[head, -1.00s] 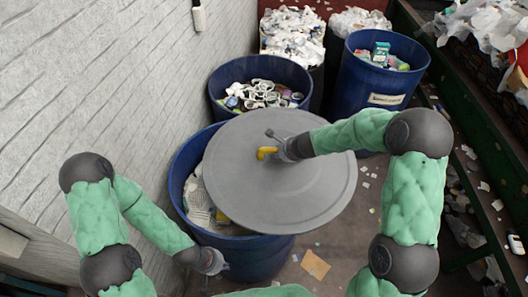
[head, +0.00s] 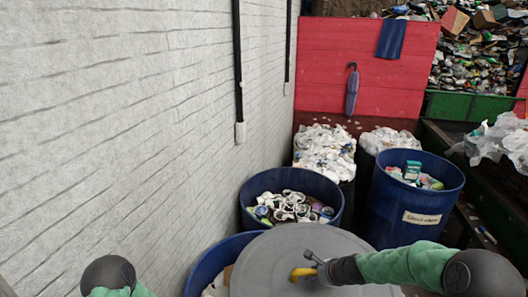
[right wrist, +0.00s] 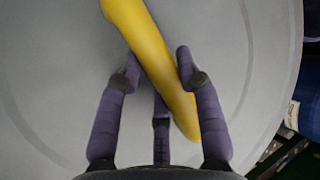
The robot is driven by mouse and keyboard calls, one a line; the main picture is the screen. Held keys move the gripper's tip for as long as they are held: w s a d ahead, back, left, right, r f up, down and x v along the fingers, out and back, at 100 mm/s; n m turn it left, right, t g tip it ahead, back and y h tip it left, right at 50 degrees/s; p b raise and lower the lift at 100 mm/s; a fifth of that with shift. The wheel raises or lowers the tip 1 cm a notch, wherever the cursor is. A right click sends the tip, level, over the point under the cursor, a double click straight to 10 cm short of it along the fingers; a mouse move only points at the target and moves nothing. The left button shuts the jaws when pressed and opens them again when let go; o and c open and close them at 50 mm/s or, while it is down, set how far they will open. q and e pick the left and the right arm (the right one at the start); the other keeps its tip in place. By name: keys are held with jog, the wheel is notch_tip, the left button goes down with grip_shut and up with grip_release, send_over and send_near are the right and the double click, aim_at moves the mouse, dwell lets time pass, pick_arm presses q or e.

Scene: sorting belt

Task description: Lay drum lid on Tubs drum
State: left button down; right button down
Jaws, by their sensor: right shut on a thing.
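The drum lid (head: 290,245) is a wide grey disc with a yellow handle (head: 303,272). My right gripper (head: 314,266) is shut on the handle, which also shows between its purple fingers in the right wrist view (right wrist: 160,70). The lid lies over the right part of a blue drum (head: 207,264), whose left rim and some contents stay uncovered. I cannot tell whether the lid touches the rim. No label shows on this drum, so I cannot tell if it is the Tubs drum. My left gripper is out of view.
A blue drum of containers (head: 291,203) stands just behind the lid. A labelled blue drum (head: 416,204) is to the right. White-filled bins (head: 323,150) stand farther back. A pale wall (head: 130,130) runs close along the left; a red panel (head: 365,65) closes the back.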

aim_at(296, 290)
jog(key=shift+w+a+r+n+g+y+b, duration=0.15)
jog(key=shift+a+n+g+y+b, duration=0.2)
jog(key=shift+a+n+b, duration=0.35)
jog(key=n, duration=0.1)
jog(key=s+a+n+g+y+b, duration=0.1)
jog(key=a+n+b, duration=0.1)
jog(key=n, duration=0.1)
jog(key=shift+s+a+f+g+y, duration=0.15)
jog(key=shift+f+g+y, duration=0.1)
jog(key=shift+g+y, duration=0.1)
jog(key=n, duration=0.1)
jog(key=s+n+g+b, duration=0.1)
jog(key=s+n+b, duration=0.1)
jog(key=shift+s+a+f+g+y, duration=0.15)
jog(key=shift+a+f+g+y, duration=0.15)
jog(key=shift+f+g+y, duration=0.1)
jog(key=s+d+n+g+b, duration=0.1)
jog(key=s+n, duration=0.1)
jog(key=s+d+f+n+g+b, duration=0.1)
jog(key=s+n+g+b, duration=0.1)
jog(key=s+n, duration=0.1)
jog(key=s+d+n+g+b, duration=0.1)
jog(key=s+n, duration=0.1)
jog(key=shift+s+d+f+n+g+b, duration=0.3)
jog(key=shift+s+f+g+b, duration=0.05)
jog(key=shift+g, duration=0.05)
jog(key=shift+s+d+n, duration=0.3)
jog(key=shift+s+d, duration=0.05)
jog(key=shift+s, duration=0.05)
jog(key=shift+s, duration=0.1)
